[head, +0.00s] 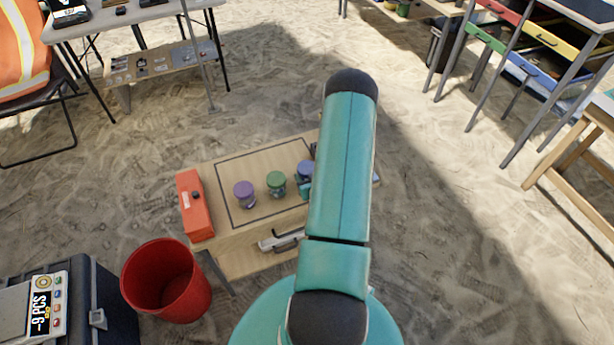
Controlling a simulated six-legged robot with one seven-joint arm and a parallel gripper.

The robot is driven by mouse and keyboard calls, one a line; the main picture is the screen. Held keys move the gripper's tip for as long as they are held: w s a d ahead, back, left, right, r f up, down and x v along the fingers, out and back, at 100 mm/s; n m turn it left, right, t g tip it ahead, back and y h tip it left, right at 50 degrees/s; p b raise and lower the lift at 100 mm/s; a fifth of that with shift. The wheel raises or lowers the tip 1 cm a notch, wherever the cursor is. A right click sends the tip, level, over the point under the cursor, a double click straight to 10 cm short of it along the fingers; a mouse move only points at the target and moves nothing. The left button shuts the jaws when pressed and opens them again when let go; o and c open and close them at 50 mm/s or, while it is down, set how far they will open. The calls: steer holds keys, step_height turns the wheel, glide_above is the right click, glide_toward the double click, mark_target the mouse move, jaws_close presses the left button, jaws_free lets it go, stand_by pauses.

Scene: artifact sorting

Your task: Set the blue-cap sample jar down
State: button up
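The blue-cap sample jar (305,168) shows at the right of a row of jars over a low wooden table (232,224). Its right side is hidden behind my teal arm. A small teal part of my gripper (306,188) shows beside the jar, at its lower edge. The fingers are mostly hidden, so I cannot tell whether they are closed on the jar, or whether the jar touches the tabletop. A purple-capped jar (244,190) and a green-capped jar (276,181) stand to its left, inside a dark outlined rectangle on the tabletop.
An orange-red box (193,205) sits at the table's left end. A metal tool (281,240) lies on the shelf below. A red bucket (166,283) and a dark case (97,300) stand at lower left. Other tables and coloured drawers (548,42) stand farther back. Sandy floor is open at right.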

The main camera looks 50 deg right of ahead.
steer(key=shift+f, duration=0.1)
steer(key=o, duration=1.1)
